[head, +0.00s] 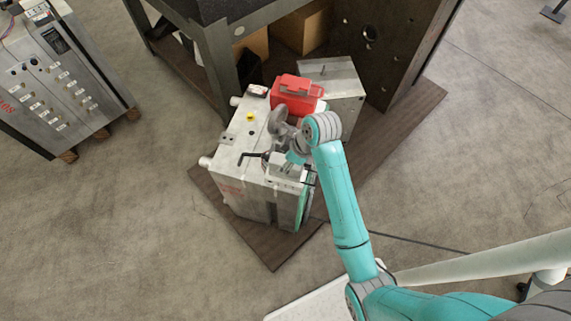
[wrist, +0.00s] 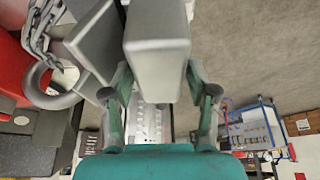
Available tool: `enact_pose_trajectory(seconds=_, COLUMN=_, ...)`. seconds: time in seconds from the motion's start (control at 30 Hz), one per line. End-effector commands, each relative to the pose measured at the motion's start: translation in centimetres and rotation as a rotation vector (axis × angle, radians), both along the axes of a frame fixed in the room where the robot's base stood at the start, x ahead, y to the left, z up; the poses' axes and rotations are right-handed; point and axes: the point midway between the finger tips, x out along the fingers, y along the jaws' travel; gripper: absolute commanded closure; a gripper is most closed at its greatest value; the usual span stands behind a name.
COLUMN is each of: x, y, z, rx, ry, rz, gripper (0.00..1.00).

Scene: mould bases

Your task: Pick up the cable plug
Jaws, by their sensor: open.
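I cannot clearly make out the cable plug in either view. A grey block (wrist: 158,50) with rounded edges lies between the two fingers of my gripper (wrist: 160,92) in the wrist view; I cannot tell whether it is the plug. The fingers stand apart on either side of it. In the head view my gripper (head: 295,158) is small and partly hidden by my wrist, over the front right part of a worn metal machine housing (head: 235,170). A black bent handle (head: 255,156) sticks out to the left near it.
A red case (head: 296,93) lies behind my wrist, beside a grey metal box (head: 337,85). A grey hook (wrist: 48,92) and chain (wrist: 42,28) are left of my gripper. A heavy table (head: 218,50) stands behind; a control cabinet (head: 60,80) stands left.

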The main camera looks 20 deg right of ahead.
Motion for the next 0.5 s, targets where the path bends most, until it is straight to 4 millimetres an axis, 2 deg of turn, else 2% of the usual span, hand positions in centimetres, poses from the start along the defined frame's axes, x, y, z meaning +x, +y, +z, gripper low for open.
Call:
enact_pose_trajectory(seconds=0.37, x=0.0, y=-0.01, z=-0.17, rx=0.0, ry=0.0, rz=0.0, gripper=0.42)
enact_pose_trajectory(seconds=0.5, x=0.0, y=0.0, z=-0.16, rx=0.0, ry=0.0, rz=0.0, gripper=0.74)
